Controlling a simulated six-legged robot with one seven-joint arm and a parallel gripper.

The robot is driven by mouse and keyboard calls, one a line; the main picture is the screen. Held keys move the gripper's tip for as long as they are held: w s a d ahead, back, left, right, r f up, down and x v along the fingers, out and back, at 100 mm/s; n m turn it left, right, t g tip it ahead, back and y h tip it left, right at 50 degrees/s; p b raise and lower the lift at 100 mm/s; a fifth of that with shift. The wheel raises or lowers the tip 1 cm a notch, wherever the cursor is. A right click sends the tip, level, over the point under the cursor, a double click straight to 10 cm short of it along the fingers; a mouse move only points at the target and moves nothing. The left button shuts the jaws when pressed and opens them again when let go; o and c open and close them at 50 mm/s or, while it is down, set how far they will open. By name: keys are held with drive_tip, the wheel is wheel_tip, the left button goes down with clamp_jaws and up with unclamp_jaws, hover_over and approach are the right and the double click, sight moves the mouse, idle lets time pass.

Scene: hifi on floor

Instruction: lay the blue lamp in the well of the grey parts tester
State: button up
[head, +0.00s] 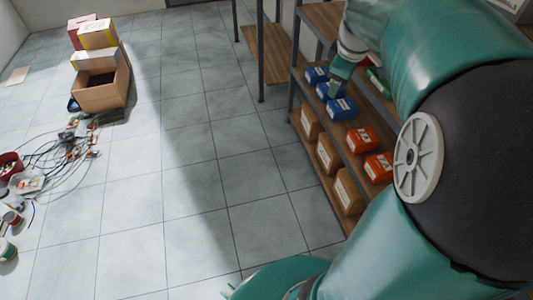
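I cannot make out the blue lamp or the grey parts tester in the head view. My gripper (342,72) appears small at the upper right, at the end of my teal arm, in front of the shelf unit and near its blue bins. Its fingers are too small and partly covered to tell whether they are open or shut, or whether they hold anything. My arm's large teal and black links cover the right side of the picture and hide part of the shelves.
A shelf unit (297,92) holds blue bins (341,108), orange bins (362,141) and cardboard boxes (327,153). Stacked boxes (101,92) stand at the upper left. Tangled cables (66,151) and a red container (9,164) lie at the left. The middle tiled floor is clear.

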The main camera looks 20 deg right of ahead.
drive_tip(key=s+a+m, duration=0.2)
drive_tip(key=s+a, duration=0.2)
drive_tip(key=a, duration=0.4)
drive_tip(key=s+a+f+m+t+y, duration=0.1)
drive_tip(key=s+a+m, duration=0.1)
drive_tip(key=s+a, duration=0.3)
drive_tip(key=s+a+m+y, duration=0.1)
drive_tip(key=s+a, duration=0.3)
drive_tip(key=a, duration=0.9)
drive_tip(key=shift+s+a+f+m+t, duration=0.15)
drive_tip(key=shift+s+f+m+t, duration=0.2)
drive_tip(key=shift+m, duration=0.45)
drive_tip(key=shift+w, duration=0.1)
drive_tip(key=c, duration=0.7)
drive_tip(key=shift+d, duration=0.25)
